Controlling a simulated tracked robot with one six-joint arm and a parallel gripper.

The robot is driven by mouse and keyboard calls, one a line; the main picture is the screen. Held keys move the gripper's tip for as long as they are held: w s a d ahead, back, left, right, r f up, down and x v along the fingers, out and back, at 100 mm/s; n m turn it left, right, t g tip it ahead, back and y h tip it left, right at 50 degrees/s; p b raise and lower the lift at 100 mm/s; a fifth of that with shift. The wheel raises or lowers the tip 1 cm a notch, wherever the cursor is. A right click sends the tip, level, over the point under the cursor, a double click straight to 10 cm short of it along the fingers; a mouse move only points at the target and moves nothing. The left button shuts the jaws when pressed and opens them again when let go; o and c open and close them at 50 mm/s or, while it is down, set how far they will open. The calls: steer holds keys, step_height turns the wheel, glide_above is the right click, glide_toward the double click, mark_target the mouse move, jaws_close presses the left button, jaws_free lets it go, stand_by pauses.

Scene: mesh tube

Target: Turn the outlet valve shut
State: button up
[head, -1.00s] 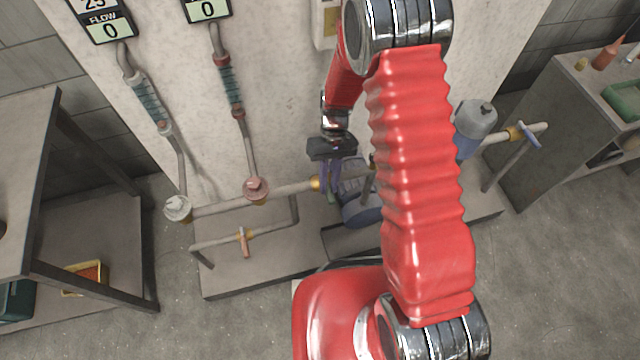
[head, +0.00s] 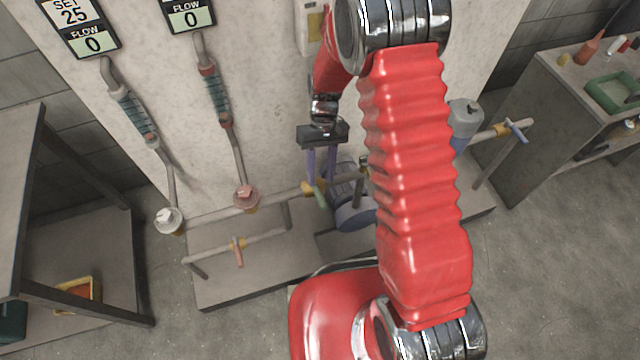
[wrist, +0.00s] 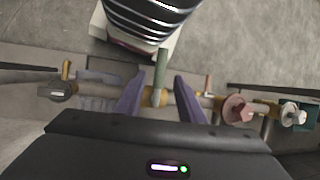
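A valve with a green lever (head: 321,198) and a brass body sits on the grey pipe (head: 215,215). The lever stands across the pipe. No label shows whether this is the outlet valve. My gripper (head: 321,180) has two purple fingers, spread apart, just above this valve. In the wrist view, the green lever (wrist: 160,68) shows between and beyond the fingertips (wrist: 158,85), with a gap on both sides. Neither finger clearly touches it. An orange-handled valve (head: 238,250) is on the lower pipe at left, and a blue-handled valve (head: 516,130) is at far right.
A pink knob (head: 246,195) and a white knob (head: 169,218) stand on the pipe to the left. A blue-grey pump (head: 356,212) is close to the right of my gripper. Two flow displays (head: 191,15) read 0. A bench (head: 95,235) stands left.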

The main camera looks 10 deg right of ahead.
steer(key=v, duration=0.8)
steer(key=shift+r, duration=0.15)
steer(key=s+d+r+m+t, duration=0.1)
steer(key=s+d+r+t, duration=0.1)
steer(key=s+r, duration=0.4)
steer(key=s+d+r+m+t, duration=0.1)
steer(key=s+d+r+t, duration=0.2)
steer(key=r, duration=0.8)
steer(key=s+d+r+m+t+h, duration=0.1)
steer(key=s+d+r+t, duration=0.2)
steer(key=s+r, duration=0.6)
steer(key=shift+s+t, duration=0.65)
steer(key=shift+t, duration=0.55)
steer(key=shift+c, duration=0.6)
